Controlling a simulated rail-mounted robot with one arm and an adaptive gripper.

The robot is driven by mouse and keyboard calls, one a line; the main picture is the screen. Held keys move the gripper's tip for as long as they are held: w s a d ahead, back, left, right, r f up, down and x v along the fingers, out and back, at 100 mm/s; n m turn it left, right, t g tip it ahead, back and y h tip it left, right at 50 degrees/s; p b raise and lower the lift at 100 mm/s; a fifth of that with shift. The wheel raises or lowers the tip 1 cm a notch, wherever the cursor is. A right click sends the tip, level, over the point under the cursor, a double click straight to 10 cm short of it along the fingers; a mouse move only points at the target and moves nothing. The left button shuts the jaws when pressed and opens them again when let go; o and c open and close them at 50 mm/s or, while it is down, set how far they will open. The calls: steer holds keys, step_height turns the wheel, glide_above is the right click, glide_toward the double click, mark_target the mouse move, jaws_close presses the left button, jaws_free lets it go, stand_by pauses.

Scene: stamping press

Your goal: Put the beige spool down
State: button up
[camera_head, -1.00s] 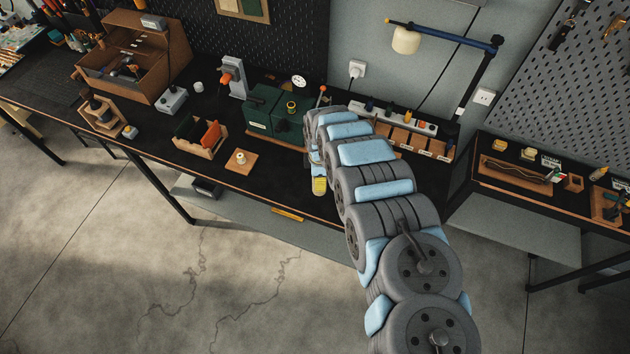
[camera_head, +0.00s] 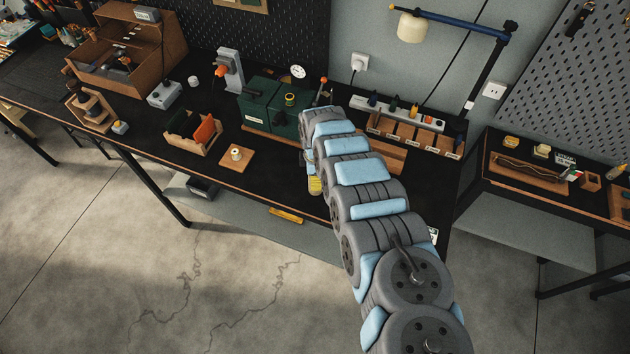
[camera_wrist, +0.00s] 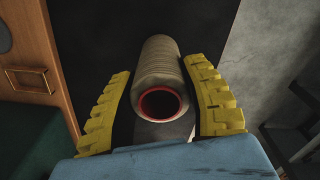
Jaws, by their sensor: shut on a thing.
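The beige spool (camera_wrist: 160,62) is a ribbed cylinder with a red-lined hole in its near end. It lies between the two yellow fingers of my gripper (camera_wrist: 158,82) in the wrist view. The gripper is shut on it. In the camera_head view a yellow finger of my gripper (camera_head: 315,186) shows near the front edge of the black bench (camera_head: 245,190). My arm hides most of the gripper there, and I cannot make out the spool in that view. In the wrist view a dark surface lies beyond the spool; I cannot tell whether they touch.
A green machine (camera_head: 272,103) stands behind the gripper. Left of it are a small wooden board with a light round piece (camera_head: 236,152) and a divided wooden box (camera_head: 185,140). A wooden bin row (camera_head: 405,132) is at the back right. The bench front between board and gripper looks clear.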

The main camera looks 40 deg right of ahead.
steer(key=shift+w+d+f, duration=0.1)
steer(key=shift+f, duration=0.05)
steer(key=shift+f, duration=0.15)
steer(key=o, duration=1.2)
steer(key=shift+w+r, duration=0.1)
steer(key=shift+r, duration=6.1)
